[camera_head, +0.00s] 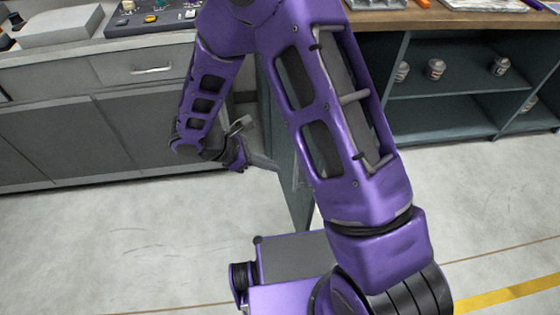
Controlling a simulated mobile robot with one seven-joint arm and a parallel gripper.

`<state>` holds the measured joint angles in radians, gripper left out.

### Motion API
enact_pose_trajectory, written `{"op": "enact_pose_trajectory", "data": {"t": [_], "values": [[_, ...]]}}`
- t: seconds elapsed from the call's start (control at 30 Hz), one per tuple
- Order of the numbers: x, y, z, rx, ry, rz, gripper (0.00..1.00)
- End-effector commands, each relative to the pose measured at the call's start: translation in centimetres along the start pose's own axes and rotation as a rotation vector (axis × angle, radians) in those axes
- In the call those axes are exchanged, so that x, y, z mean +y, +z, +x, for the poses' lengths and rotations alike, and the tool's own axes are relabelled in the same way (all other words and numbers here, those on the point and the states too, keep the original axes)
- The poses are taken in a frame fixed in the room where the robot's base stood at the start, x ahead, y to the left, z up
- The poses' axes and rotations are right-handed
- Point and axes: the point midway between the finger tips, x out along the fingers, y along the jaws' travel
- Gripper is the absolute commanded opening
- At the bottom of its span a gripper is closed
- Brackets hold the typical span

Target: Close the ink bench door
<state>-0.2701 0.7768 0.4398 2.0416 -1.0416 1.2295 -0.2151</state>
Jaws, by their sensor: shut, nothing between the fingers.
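The ink bench door appears to be the dark grey-green panel (301,207) jutting out from the bench front. It stands open, and most of it is hidden behind my arm. My gripper (241,165) is left of this panel, low in front of the cabinets, and looks shut and empty. It is close to the panel's left side; I cannot tell whether it touches. The door's handle cannot be made out for certain.
The open bench section (440,107) at the right has shelves with several small jars (436,69). Grey cabinets (60,145) with a drawer (150,68) stand at the left. A control panel (150,17) lies on top. The pale floor (130,240) is clear.

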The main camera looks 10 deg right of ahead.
Motion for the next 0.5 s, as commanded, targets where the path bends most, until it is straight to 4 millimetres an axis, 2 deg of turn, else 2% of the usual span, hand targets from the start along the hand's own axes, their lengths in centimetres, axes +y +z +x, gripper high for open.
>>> {"op": "enact_pose_trajectory", "data": {"t": [0.03,0.3,0.37,0.5], "values": [[-0.1,-0.1,1.2,0.0,-0.006,0.0,0.0],[-0.1,-0.1,7.1,0.001,-0.007,0.002,0.0],[-0.1,-0.1,8.2,0.001,-0.006,0.001,0.0],[-0.1,1.6,9.5,0.001,-0.003,0.005,0.0]]}}
